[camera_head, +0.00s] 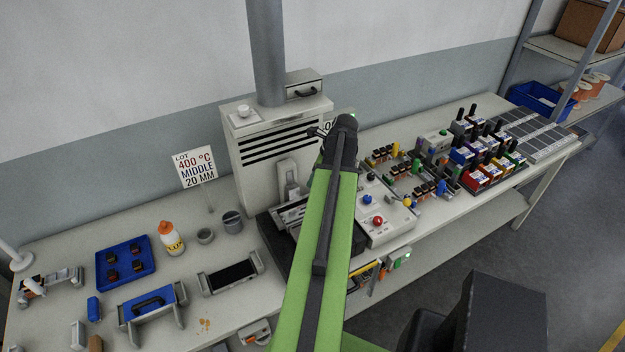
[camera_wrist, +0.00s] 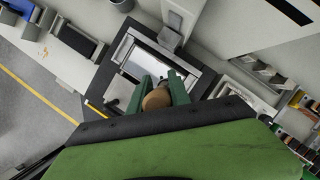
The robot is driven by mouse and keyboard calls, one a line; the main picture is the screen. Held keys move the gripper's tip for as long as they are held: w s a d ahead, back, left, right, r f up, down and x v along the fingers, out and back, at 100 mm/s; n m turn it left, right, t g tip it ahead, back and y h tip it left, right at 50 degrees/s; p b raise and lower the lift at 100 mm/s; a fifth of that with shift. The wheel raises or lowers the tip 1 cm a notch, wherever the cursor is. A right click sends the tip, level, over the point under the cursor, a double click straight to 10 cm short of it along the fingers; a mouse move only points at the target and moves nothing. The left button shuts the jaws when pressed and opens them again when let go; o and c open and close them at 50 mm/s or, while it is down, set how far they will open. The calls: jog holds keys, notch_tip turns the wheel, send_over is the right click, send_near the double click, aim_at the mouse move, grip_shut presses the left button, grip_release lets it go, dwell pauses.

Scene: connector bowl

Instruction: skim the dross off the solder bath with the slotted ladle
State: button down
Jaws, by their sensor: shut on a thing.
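My gripper (camera_wrist: 158,90) is shut on the brown, rounded handle of the slotted ladle (camera_wrist: 156,99), seen in the wrist view. The ladle's slotted head is not clearly visible. The solder bath (camera_wrist: 124,48) is a bright silvery rectangle in a dark frame, just beyond the fingers in the wrist view. Whether the ladle touches the bath cannot be told. In the head view the bath (camera_head: 290,213) shows left of my green arm, below the grey fume hood. My arm hides the gripper and part of the bath there. Dross cannot be told apart from the metal.
A sign (camera_head: 197,167) reads 400 °C, MIDDLE, 20 MM. The fume hood (camera_head: 245,140) stands behind the bath. A control box (camera_head: 392,225) with a red button stands right of it.

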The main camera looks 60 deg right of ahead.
jog(key=shift+r+p, duration=1.05)
jog(key=shift+r, duration=0.45)
notch_tip(320, 180, up, 3)
jog(key=p, duration=0.3)
jog(key=shift+r, duration=0.15)
jog(key=shift+f, duration=0.2)
